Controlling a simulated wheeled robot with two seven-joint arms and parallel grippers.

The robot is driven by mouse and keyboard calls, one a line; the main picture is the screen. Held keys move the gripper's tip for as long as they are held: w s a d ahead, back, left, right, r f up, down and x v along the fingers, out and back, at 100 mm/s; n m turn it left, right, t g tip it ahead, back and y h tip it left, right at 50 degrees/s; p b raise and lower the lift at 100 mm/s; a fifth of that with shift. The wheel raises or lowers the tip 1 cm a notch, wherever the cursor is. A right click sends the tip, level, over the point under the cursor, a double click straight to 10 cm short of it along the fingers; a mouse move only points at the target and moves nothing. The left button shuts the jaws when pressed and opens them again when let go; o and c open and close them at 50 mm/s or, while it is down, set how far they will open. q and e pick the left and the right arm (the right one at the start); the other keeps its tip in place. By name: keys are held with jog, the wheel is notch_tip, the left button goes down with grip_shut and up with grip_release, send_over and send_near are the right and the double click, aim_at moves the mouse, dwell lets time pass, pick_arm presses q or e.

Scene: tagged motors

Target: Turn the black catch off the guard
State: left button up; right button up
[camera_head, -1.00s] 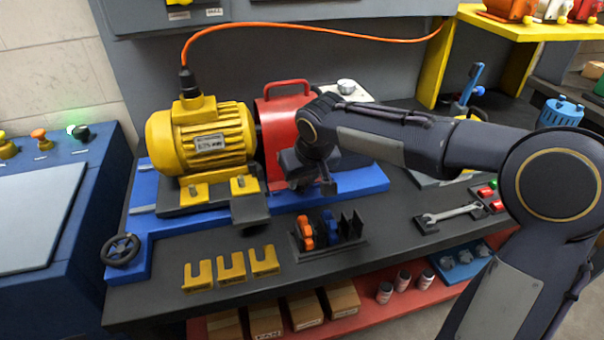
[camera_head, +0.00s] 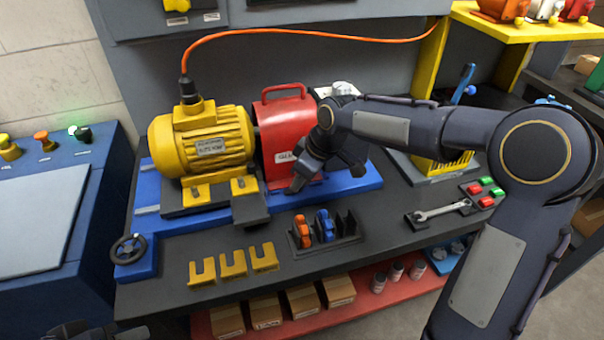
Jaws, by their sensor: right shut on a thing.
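The red guard (camera_head: 283,112) with its loop handle stands upright on the blue base, against the right end of the yellow motor (camera_head: 203,143). My right gripper (camera_head: 298,184) is at the lower front right of the guard, pointing down and left. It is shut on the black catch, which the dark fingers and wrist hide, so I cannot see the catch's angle. A dark part at the bottom left edge (camera_head: 95,330) looks like my left gripper, mostly cut off, its jaws unreadable.
Yellow forked pieces (camera_head: 233,263) and a small rack with orange and blue clips (camera_head: 325,228) sit on the dark bench front. A wrench (camera_head: 443,210) lies to the right. A black handwheel (camera_head: 129,249) is at the left. An orange cable (camera_head: 320,28) arches above.

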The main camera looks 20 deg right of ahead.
dwell(0.5)
jog(key=o, duration=1)
jog(key=shift+v, duration=3.9)
